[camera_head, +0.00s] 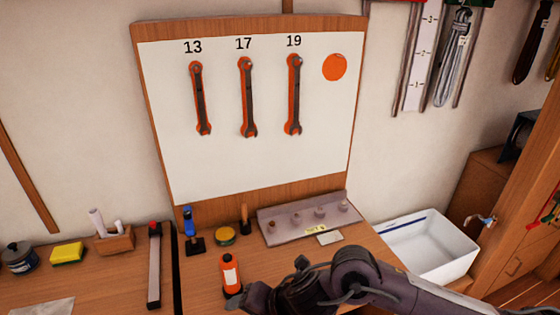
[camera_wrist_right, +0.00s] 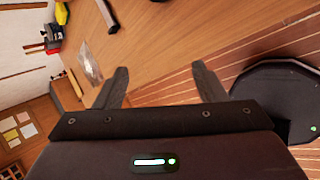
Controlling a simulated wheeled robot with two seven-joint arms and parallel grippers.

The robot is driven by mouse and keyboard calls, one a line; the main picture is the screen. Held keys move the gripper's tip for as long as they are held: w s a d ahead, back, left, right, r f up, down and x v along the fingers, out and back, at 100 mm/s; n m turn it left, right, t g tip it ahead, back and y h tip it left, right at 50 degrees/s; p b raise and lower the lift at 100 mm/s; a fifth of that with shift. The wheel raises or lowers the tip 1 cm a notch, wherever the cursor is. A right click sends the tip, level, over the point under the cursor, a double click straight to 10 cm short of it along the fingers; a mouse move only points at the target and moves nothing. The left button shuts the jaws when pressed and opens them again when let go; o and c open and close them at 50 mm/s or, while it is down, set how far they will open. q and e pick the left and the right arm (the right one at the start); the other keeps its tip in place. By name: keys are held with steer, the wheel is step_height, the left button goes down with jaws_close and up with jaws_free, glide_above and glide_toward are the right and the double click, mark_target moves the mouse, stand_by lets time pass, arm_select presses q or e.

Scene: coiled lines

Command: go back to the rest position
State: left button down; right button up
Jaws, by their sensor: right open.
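My right arm (camera_head: 350,280) reaches in from the lower right of the head view, low in front of the bench. In the right wrist view my right gripper (camera_wrist_right: 163,82) has its two fingers wide apart, with nothing between them. Bench wood and striped floor show beyond the fingers. My left gripper is in neither view. On the white board (camera_head: 230,165), a wrench hangs under 13 (camera_head: 200,100), one under 17 (camera_head: 248,100) and one under 19 (camera_head: 293,98). Their orange outlines show around them. A plain orange disc (camera_head: 335,67) is at the board's right.
An orange bottle (camera_head: 230,275) stands close to my right arm. Behind are a grey tray (camera_head: 290,226) with knobs and a blue-topped tool (camera_head: 190,230). A white basin (camera_head: 430,250) is at the right.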

steer(key=s+a+r+m+t+y, duration=0.1)
steer(key=a+r+m+t+y, duration=0.2)
steer(key=r+m, duration=0.4)
steer(key=d+f+m+t+h, duration=0.15)
steer(key=d+m+h, duration=0.25)
steer(key=d+m, duration=0.4)
steer(key=d+f+m+h, duration=0.3)
steer(key=d+m, duration=0.5)
steer(key=m, duration=0.1)
steer(key=s+d+f+m+g+h, duration=0.2)
steer(key=s+d+f+m, duration=0.15)
steer(key=s+d, duration=0.25)
steer(key=s+d+f+m+g+h, duration=0.1)
steer(key=s+d+f+m+g, duration=0.3)
steer(key=d, duration=0.3)
step_height(320, 180, down, 28)
steer(key=s+r+b, duration=0.1)
steer(key=s, duration=0.1)
steer(key=s+d+f+b, duration=0.1)
steer(key=s+d+f, duration=0.2)
steer(key=s+f, duration=1.7)
step_height(320, 180, down, 3)
steer(key=shift+r+g+b, duration=0.2)
steer(key=shift+g+b, duration=0.1)
steer(key=shift+g, duration=0.15)
